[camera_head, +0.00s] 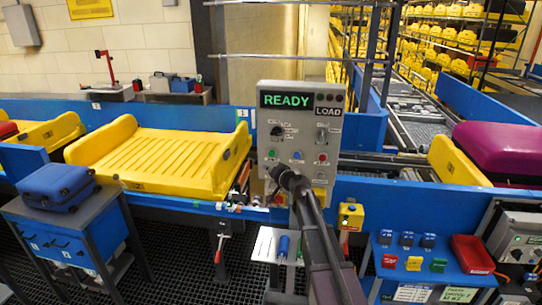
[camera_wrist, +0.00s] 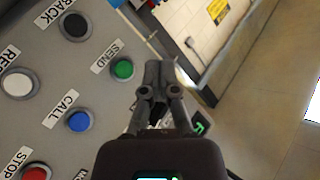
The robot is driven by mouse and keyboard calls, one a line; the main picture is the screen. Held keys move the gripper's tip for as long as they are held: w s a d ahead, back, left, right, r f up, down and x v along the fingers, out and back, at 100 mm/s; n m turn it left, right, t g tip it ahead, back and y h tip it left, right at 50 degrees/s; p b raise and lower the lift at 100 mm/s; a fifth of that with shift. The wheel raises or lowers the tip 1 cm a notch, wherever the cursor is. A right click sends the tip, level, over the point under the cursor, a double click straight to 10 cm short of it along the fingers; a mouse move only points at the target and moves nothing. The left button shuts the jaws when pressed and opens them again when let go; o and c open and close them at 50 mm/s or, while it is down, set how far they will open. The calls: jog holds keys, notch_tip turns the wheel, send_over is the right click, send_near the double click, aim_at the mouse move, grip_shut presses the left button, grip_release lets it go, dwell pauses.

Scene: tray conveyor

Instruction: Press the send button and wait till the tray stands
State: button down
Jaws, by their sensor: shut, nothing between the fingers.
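The grey control panel (camera_head: 300,140) stands at the centre, with a green READY display (camera_head: 287,100). The green send button (camera_wrist: 122,69) is labelled SEND in the wrist view. My gripper (camera_wrist: 155,70) is shut and empty, its tips just right of that button in the wrist view; whether they touch the panel I cannot tell. In the head view my gripper (camera_head: 278,172) is in front of the panel's lower left. An empty yellow tray (camera_head: 160,160) lies on the conveyor left of the panel. Whether it moves cannot be told from one frame.
A blue CALL button (camera_wrist: 79,121), a red STOP button (camera_wrist: 35,172) and a black BACK button (camera_wrist: 75,27) are near the send button. A blue suitcase (camera_head: 57,187) lies on a stand at left. A purple case (camera_head: 497,150) rests on a yellow tray at right.

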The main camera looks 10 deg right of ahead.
aim_at(272, 154)
jog(key=shift+w+d, duration=0.45)
jog(key=shift+w, duration=0.85)
jog(key=shift+w+d, duration=0.4)
jog(key=shift+w, duration=0.95)
jog(key=shift+w+d, duration=0.45)
jog(key=shift+w, duration=0.85)
